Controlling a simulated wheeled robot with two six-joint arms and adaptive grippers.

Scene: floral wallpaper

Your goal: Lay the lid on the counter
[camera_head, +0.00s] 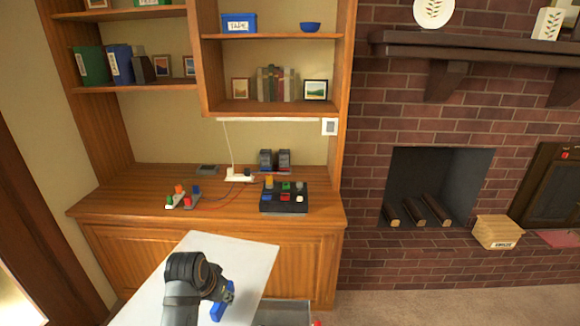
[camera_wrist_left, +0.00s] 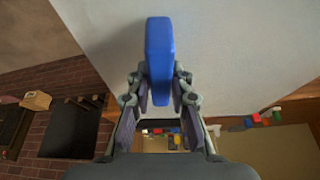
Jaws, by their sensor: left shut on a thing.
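The lid is a large pale grey-white panel (camera_head: 246,256) with a blue handle (camera_head: 222,303), at the bottom middle of the head view, in front of the wooden counter (camera_head: 125,199). My left gripper (camera_head: 223,294) is shut on the blue handle and holds the lid. In the left wrist view the blue handle (camera_wrist_left: 159,50) stands between the fingers (camera_wrist_left: 159,88), with the pale panel (camera_wrist_left: 240,50) behind it. The lid covers part of the cabinet front. My right gripper is not in view.
On the counter stand a black block tray (camera_head: 284,206), coloured blocks (camera_head: 182,197) at the left, a power strip (camera_head: 239,175) with cables and dark devices (camera_head: 274,160) at the back. The front left of the counter is bare. A grey container (camera_head: 284,312) shows below. A brick fireplace (camera_head: 436,180) is at right.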

